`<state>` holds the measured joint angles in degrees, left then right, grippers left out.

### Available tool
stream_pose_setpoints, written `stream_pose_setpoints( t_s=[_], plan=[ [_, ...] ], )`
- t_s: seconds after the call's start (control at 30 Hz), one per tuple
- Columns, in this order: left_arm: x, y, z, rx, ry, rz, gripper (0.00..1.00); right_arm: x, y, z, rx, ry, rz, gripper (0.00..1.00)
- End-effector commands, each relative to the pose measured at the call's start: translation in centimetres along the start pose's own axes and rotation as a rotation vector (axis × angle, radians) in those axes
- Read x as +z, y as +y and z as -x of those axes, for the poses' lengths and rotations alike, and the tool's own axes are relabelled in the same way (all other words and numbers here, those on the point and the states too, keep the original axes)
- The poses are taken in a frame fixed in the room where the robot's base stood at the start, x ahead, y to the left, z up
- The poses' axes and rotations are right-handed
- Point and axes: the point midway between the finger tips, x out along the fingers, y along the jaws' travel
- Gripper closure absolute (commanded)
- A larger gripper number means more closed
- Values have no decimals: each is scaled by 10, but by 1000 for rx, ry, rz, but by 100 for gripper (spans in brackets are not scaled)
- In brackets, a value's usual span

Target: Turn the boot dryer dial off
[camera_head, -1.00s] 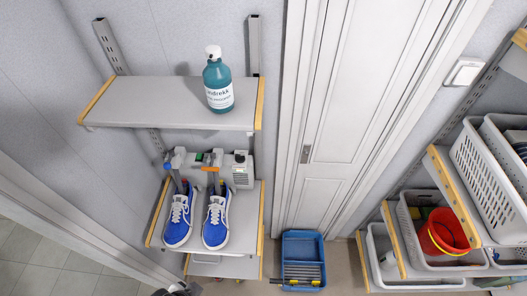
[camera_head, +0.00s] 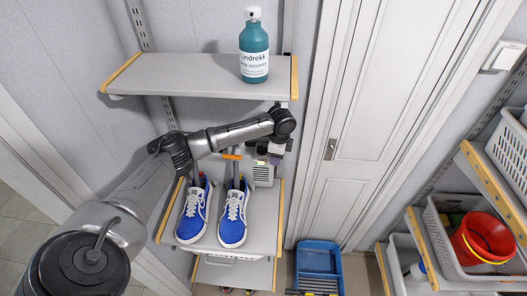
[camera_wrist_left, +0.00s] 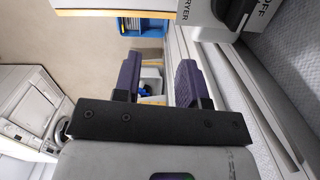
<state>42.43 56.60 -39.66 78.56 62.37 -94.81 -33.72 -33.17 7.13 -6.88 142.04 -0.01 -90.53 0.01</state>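The boot dryer (camera_head: 263,173) is a light grey box at the back of the lower shelf, with blue shoes (camera_head: 233,218) on its tubes. In the left wrist view, its face (camera_wrist_left: 209,22) shows at the top with the letters "DRYER" and "OFF". A black dial (camera_wrist_left: 234,12) sits between these words, cut by the frame's top edge; its setting cannot be read. My left gripper (camera_head: 275,155) is close to the dryer's upper right. In the wrist view its two purple-grey fingers (camera_wrist_left: 158,78) are apart with nothing between them, below and left of the dial. My right gripper is not in view.
An upper shelf (camera_head: 190,75) with a teal bottle (camera_head: 254,50) hangs above my arm. A white door (camera_head: 365,120) is right of the dryer. A blue bin (camera_head: 320,260) stands on the floor. Baskets and a red bucket (camera_head: 483,238) fill the right shelves.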

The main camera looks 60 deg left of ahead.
Motion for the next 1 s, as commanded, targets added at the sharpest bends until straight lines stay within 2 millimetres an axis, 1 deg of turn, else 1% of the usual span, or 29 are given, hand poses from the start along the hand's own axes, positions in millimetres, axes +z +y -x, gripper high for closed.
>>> stream_pose_setpoints(
  t_s=[0.03, 0.1, 0.2, 0.3, 0.43, 0.57, 0.9, 1.0],
  plan=[
    [15, -18, 11, -2, 7, 31, 62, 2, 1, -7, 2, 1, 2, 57],
    [30, -34, 25, 5, 20, 60, 62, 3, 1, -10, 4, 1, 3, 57],
    [47, -48, 39, 12, 36, 90, 62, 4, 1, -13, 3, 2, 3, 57],
    [57, -56, 48, 16, 49, 108, 62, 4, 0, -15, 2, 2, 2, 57],
    [63, -60, 53, 19, 57, 118, 62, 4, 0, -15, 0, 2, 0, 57],
    [63, -60, 47, 20, 58, 120, 62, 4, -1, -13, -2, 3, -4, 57],
    [60, -58, 2, 20, 55, 119, 62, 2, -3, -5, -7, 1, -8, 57],
    [60, -59, -8, 19, 56, 119, 62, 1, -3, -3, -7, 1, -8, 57]
  ],
)
